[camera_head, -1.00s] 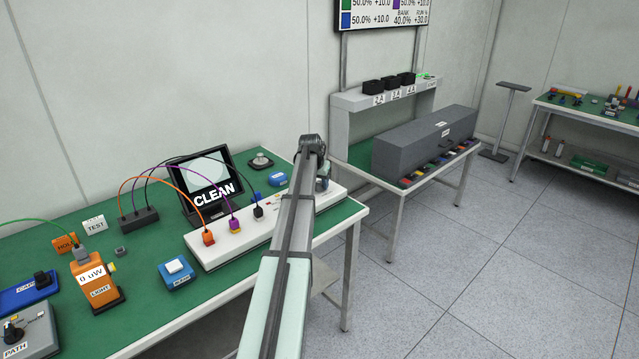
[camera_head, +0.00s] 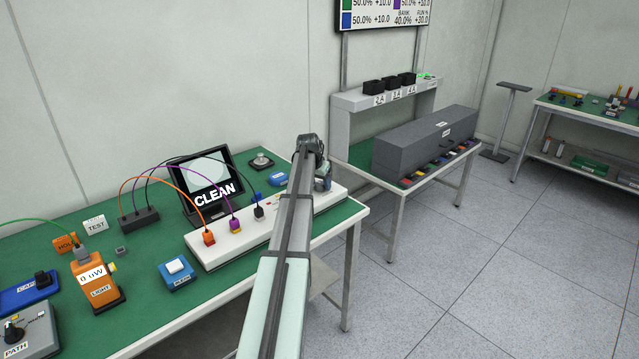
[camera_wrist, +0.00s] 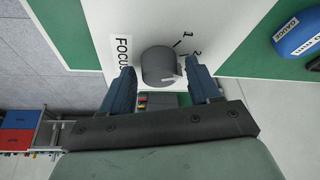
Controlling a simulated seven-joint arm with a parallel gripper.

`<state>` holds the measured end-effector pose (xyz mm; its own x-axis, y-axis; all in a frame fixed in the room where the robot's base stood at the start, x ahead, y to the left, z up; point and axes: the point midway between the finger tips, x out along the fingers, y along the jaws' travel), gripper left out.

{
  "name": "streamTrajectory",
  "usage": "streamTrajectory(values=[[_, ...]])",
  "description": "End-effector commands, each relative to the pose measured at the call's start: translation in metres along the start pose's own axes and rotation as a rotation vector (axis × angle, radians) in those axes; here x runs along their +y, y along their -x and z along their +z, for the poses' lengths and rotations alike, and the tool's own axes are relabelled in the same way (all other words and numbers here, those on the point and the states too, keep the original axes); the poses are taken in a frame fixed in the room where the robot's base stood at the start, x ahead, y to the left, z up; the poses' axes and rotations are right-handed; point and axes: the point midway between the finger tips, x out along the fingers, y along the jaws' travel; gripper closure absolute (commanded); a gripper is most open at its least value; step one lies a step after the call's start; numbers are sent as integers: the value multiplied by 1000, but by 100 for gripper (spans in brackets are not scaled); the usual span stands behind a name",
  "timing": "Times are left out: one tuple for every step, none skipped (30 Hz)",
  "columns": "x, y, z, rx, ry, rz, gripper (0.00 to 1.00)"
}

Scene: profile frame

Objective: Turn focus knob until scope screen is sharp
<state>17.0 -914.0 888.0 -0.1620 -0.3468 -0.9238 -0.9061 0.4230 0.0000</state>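The grey focus knob (camera_wrist: 158,66) sits on a white panel beside a "FOCUS" label (camera_wrist: 123,58) and marks including a "2". My gripper (camera_wrist: 161,82) is open in the wrist view, with one blue finger on each side of the knob. Small gaps seem to show between fingers and knob; contact is unclear. In the head view my gripper (camera_head: 323,178) is at the right end of the white scope panel (camera_head: 228,245), and my arm hides the knob. The scope screen (camera_head: 207,172) shows a pale disc and the word "CLEAN".
Orange, purple and black cables run from the panel to a black block (camera_head: 139,217). A blue button box (camera_head: 176,272) and an orange light meter (camera_head: 97,284) stand on the green bench. A blue item (camera_wrist: 298,35) lies near the knob panel.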

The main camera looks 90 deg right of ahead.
Motion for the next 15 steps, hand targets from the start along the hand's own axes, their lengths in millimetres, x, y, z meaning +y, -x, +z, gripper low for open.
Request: streamTrajectory(values=[[0,0,0,0,0,0,33],[0,0,0,0,0,0,32],[0,0,0,0,0,0,32],[0,0,0,0,0,0,32],[0,0,0,0,0,0,32],[0,0,0,0,0,0,32],[0,0,0,0,0,0,32],[0,0,0,0,0,0,32],[0,1,0,0,0,0,32],[0,2,0,0,0,0,32],[0,4,0,1,0,-1,32],[0,7,0,1,0,-1,32],[0,10,0,1,0,-1,32],[0,13,0,1,0,-1,32],[0,18,0,1,1,-1,32]])
